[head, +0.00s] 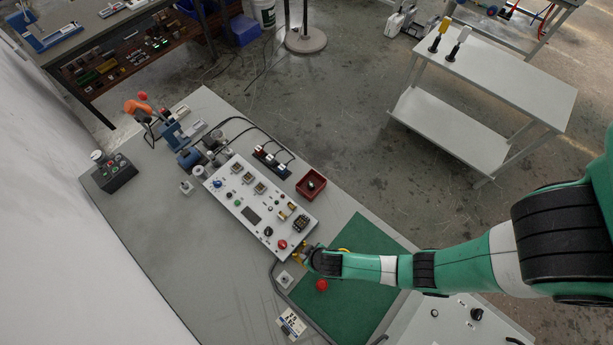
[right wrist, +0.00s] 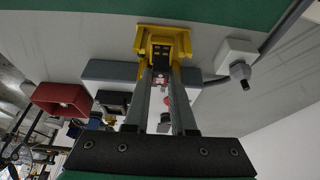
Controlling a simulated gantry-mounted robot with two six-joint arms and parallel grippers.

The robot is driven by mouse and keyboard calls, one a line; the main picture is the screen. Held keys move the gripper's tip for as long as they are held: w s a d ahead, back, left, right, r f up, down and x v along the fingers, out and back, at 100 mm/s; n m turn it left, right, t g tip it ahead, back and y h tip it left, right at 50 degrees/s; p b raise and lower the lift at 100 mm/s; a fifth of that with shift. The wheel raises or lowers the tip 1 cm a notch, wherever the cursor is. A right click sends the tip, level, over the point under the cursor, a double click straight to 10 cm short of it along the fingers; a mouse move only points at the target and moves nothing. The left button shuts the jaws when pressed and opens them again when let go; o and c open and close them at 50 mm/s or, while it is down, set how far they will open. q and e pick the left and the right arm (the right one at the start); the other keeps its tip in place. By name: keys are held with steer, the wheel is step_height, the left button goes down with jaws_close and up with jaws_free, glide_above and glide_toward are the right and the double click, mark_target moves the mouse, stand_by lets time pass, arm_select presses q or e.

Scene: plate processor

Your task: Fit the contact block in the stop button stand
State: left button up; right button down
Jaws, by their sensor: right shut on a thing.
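The yellow stop button stand (right wrist: 180,47) is at the top middle of the right wrist view, at the edge of the green mat. In the head view the stand (head: 301,255) is mostly covered by my right gripper. My right gripper (right wrist: 160,72) is shut on a small dark contact block (right wrist: 159,50) at its fingertips. The block appears within the stand's outline; I cannot tell whether it is seated. In the head view my right gripper (head: 305,259) is beside the white control panel. A red mushroom button (head: 321,285) lies on the mat. My left gripper is not in view.
The white control panel (head: 240,187) lies left of the gripper. A red bin (head: 311,184) stands behind it. A small grey box (head: 284,280) and a label card (head: 291,323) are near the green mat (head: 362,243).

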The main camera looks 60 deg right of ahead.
steer(key=shift+f+b, duration=1.15)
steer(key=shift+f, duration=0.1)
steer(key=c, duration=0.7)
jaws_free()
steer(key=shift+o, duration=0.2)
steer(key=shift+r, duration=0.1)
steer(key=p+v, duration=0.8)
steer(key=v, duration=0.3)
steer(key=shift+s+r+p, duration=0.2)
steer(key=shift+r+p, duration=0.05)
steer(key=shift+p, duration=0.1)
steer(key=shift+a, duration=0.1)
